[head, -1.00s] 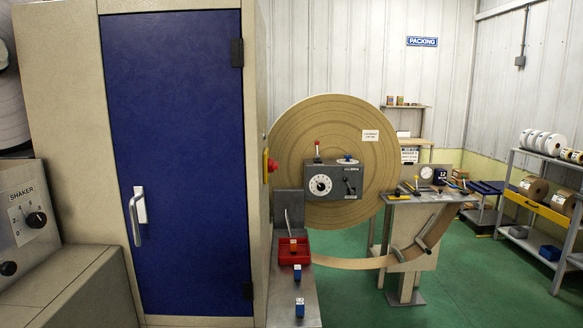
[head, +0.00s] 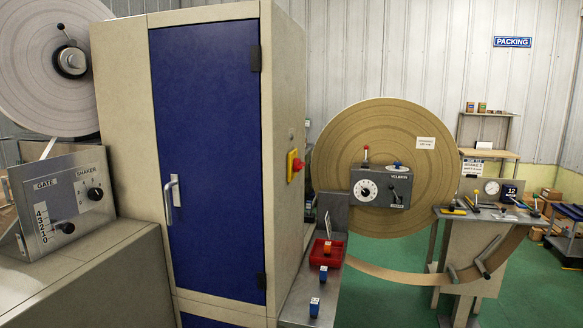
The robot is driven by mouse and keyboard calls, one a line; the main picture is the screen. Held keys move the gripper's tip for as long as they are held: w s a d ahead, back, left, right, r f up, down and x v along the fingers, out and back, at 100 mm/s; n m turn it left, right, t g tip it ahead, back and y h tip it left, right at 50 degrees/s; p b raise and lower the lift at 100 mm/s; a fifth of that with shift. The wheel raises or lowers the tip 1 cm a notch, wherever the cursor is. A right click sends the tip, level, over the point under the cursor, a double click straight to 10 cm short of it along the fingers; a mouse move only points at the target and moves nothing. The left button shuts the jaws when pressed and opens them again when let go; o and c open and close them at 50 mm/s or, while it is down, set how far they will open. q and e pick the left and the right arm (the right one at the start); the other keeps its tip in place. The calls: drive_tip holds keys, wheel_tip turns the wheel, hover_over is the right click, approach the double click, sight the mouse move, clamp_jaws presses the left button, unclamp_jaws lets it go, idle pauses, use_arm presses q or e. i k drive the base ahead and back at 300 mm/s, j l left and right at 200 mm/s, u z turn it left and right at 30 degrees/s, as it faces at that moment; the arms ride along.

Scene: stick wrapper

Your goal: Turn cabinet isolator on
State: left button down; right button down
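The cabinet (head: 110,95) stands left of centre, beige with a blue door (head: 208,150) that is shut. A light handle (head: 173,198) is on the door's left edge. On the cabinet's right side face is a red and yellow knob (head: 294,165), seen at a slant. It looks like the isolator, but its on or off position cannot be told. Neither gripper shows in the head view.
A shaker and gate panel (head: 65,203) stands at the left, below a paper reel (head: 45,65). A bench with a red tray (head: 323,254) and blue blocks runs along the cabinet's right. A large brown disc (head: 335,150) stands behind. Green floor (head: 400,290) is open at lower right.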

sight(298, 165)
drive_tip(key=u, duration=0.95)
drive_tip(key=i+l+u, duration=0.2)
drive_tip(key=l+u, duration=0.25)
drive_tip(key=l, duration=0.35)
drive_tip(key=l+u, duration=0.45)
drive_tip(key=l, duration=0.3)
drive_tip(key=l+u, duration=0.45)
drive_tip(key=l, duration=0.4)
